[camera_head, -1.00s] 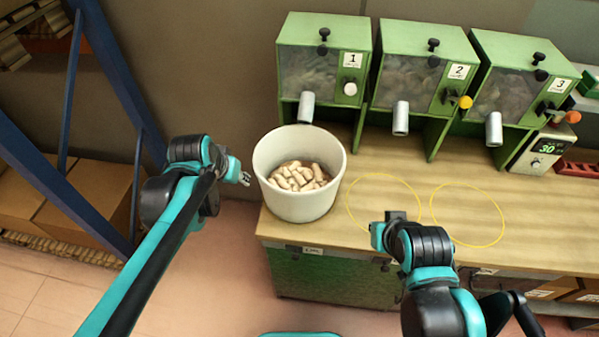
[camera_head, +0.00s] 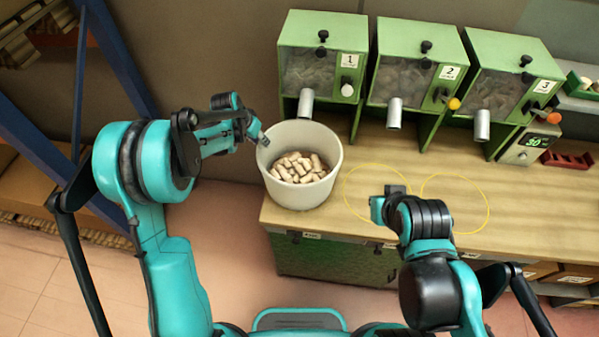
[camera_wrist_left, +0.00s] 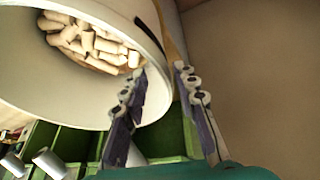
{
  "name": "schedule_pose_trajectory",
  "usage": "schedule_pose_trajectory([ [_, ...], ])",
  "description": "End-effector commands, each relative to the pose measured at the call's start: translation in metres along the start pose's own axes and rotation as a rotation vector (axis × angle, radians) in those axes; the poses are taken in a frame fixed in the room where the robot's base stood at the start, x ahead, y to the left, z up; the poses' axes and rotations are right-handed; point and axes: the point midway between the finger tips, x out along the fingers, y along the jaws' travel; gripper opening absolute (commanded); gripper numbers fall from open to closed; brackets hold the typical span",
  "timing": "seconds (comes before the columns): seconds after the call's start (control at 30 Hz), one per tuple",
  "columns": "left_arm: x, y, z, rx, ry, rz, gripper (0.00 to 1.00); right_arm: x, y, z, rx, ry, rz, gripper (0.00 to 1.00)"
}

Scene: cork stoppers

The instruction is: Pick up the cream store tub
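The cream store tub (camera_head: 303,193) stands upright at the left end of the wooden bench, holding several cork stoppers (camera_head: 299,168). My left gripper (camera_head: 266,142) is at the tub's left rim. In the left wrist view its two fingers (camera_wrist_left: 163,85) are spread apart, one overlapping the tub's inner side (camera_wrist_left: 60,95) and the other outside the rim. I cannot tell whether either finger touches the wall. My right gripper (camera_head: 386,203) hangs over the front of the bench, right of the tub; its fingers are too small to read.
Three green dispensers with metal spouts, numbered 1 (camera_head: 322,60), 2 (camera_head: 415,65) and 3 (camera_head: 505,80), line the back of the bench. Two yellow circles (camera_head: 455,203) mark bare bench (camera_head: 520,220) right of the tub. A display box (camera_head: 527,146) stands at the right. A blue rack post (camera_head: 125,90) rises at the left.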

Motion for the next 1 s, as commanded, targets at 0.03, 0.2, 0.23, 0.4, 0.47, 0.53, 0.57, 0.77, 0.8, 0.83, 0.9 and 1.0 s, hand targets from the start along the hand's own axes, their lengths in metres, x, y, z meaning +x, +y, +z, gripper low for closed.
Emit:
schedule_pose_trajectory([
  [0.03, 0.009, -0.001, -0.001, 0.001, 0.000, 0.000, 0.29, 0.000, 0.000, 0.000, 0.000, 0.000, 0.000, 0.00],
  [0.2, 0.033, -0.001, -0.003, 0.001, 0.000, 0.000, 0.29, 0.001, 0.000, 0.001, 0.000, 0.000, 0.000, 0.00],
  [0.23, 0.035, -0.001, -0.003, 0.000, 0.000, 0.000, 0.29, 0.001, 0.000, 0.001, 0.000, 0.000, 0.000, 0.00],
  [0.4, 0.040, -0.001, -0.003, 0.000, 0.000, 0.000, 0.29, 0.001, 0.000, 0.001, 0.000, 0.000, 0.000, 0.00],
  [0.47, 0.040, -0.001, -0.003, 0.000, 0.000, 0.000, 0.29, 0.001, 0.000, 0.001, 0.000, 0.000, 0.000, 0.00],
  [0.53, 0.039, -0.001, -0.003, 0.000, 0.000, 0.000, 0.27, 0.001, 0.000, 0.001, 0.000, 0.000, 0.000, 0.00],
  [0.57, 0.039, -0.001, -0.003, 0.000, 0.000, 0.000, 0.19, 0.001, 0.000, 0.001, 0.000, 0.000, 0.000, 0.00],
  [0.77, 0.039, -0.001, -0.003, -0.001, 0.001, 0.000, 0.00, 0.001, 0.000, 0.001, 0.000, 0.000, 0.000, 0.00],
  [0.8, 0.039, -0.002, -0.003, -0.001, 0.001, 0.000, 0.00, 0.001, 0.000, 0.001, 0.000, 0.000, 0.000, 0.00],
  [0.83, 0.039, -0.002, -0.003, -0.001, 0.001, 0.000, 0.00, 0.001, 0.000, 0.001, 0.000, 0.000, 0.000, 0.00],
  [0.9, 0.039, -0.001, -0.003, -0.002, 0.002, 0.001, 0.00, 0.001, 0.000, 0.001, 0.000, 0.000, 0.000, 0.00],
  [1.0, 0.039, -0.001, -0.003, -0.002, 0.002, 0.000, 0.00, 0.001, 0.000, 0.001, 0.000, 0.000, 0.000, 0.00],
])
